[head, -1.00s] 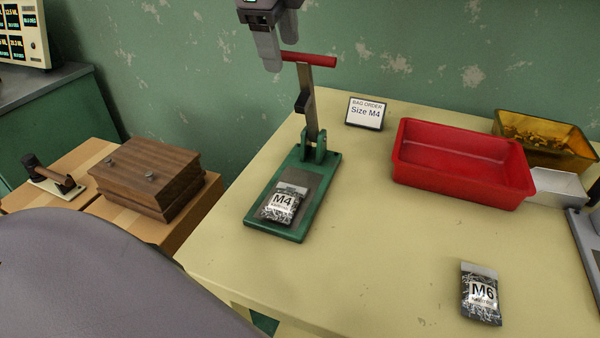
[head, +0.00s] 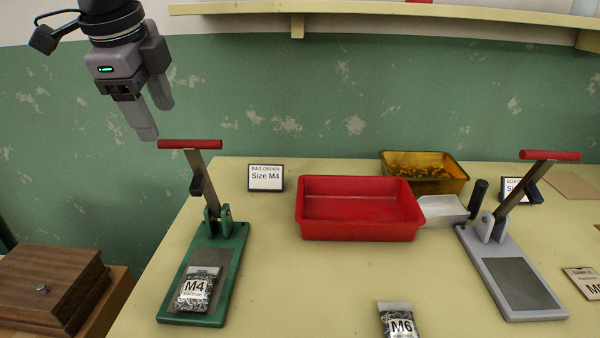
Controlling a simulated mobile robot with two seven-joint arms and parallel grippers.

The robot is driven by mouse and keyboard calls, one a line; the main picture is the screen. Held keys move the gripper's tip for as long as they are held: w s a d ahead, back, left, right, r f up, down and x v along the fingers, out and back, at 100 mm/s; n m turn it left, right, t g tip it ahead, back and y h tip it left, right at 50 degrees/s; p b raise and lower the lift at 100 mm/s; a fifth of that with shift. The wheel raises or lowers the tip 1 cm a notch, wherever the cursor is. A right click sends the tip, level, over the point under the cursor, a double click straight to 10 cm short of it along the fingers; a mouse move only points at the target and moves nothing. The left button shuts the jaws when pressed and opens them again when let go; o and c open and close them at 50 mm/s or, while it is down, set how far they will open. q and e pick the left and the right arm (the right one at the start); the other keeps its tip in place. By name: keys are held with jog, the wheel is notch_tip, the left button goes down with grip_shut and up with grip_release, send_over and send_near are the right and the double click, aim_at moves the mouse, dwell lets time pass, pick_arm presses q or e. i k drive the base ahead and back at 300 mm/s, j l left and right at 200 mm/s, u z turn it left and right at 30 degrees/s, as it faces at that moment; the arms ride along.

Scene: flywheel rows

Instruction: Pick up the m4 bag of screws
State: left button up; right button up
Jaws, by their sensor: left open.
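The M4 bag of screws (head: 197,289) is a clear bag with a white label. It lies flat on the base plate of the green lever press (head: 213,272), whose red-handled lever (head: 190,144) stands raised. My left gripper (head: 153,122) is open and empty. It hangs at the upper left, near and above the red handle, well away from the bag. A second bag, labelled M6 (head: 399,321), lies on the table at the bottom edge, partly cut off. My right gripper is not in view.
A sign (head: 265,178) reads Size M4. A red tray (head: 359,232), an amber bin (head: 426,175) and a white scoop (head: 442,210) stand centre right. A grey lever press (head: 512,275) is at right. A wooden box (head: 50,290) is at lower left. The table's middle is mostly clear.

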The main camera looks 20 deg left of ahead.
aim_at(194, 292)
jog(key=k, duration=1)
